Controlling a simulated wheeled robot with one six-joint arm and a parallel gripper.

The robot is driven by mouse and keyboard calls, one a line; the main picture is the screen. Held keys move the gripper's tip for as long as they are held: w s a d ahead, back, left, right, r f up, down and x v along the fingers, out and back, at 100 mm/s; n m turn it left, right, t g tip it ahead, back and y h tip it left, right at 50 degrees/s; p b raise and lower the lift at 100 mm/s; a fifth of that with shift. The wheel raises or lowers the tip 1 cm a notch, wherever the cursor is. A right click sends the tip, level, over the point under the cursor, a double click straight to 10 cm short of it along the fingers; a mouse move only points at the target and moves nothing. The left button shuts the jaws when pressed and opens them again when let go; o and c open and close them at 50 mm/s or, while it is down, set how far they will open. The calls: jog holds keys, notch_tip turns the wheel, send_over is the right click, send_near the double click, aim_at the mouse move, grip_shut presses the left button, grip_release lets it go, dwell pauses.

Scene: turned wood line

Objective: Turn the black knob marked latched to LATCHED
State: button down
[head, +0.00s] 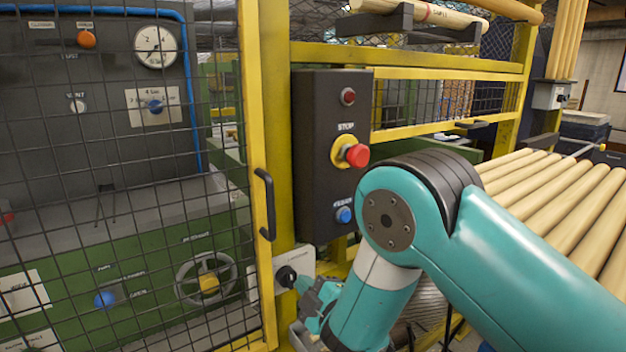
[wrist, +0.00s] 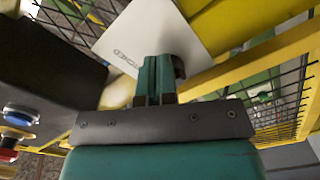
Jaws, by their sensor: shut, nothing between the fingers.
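The black knob (head: 286,277) sits on a pale plate (head: 306,262) on the yellow post, low beside the mesh door. My gripper (head: 302,285) is right at the knob, coming from the right, and covers part of the plate. In the wrist view, the shut teal fingers (wrist: 156,64) stand in front of the plate (wrist: 142,30), where lettering ending in "CHED" is partly readable. A dark piece of the knob (wrist: 179,68) shows just right of the fingers. The fingers hide the rest, so I cannot tell whether they touch it or where it points.
A black control box (head: 322,190) with a red stop button (head: 357,155) and a blue button (head: 344,215) hangs above the knob. The mesh door's black handle (head: 265,205) is to the left. Wooden rods (head: 550,190) lie at right.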

jog(key=shift+a+f+b, duration=0.1)
jog(key=shift+f+b, duration=0.35)
jog(key=shift+b, duration=0.4)
jog(key=shift+s+a+f+b, duration=0.25)
jog(key=shift+a+b, duration=0.05)
jog(key=shift+b, duration=0.8)
jog(key=shift+d, duration=0.1)
jog(key=b+v, duration=0.2)
jog(key=b, duration=0.1)
jog(key=b+v, duration=0.4)
jog(key=b, duration=0.1)
jog(key=shift+w+d+f+b, duration=0.15)
jog(key=shift+f+b, duration=0.15)
jog(key=shift+b, duration=0.05)
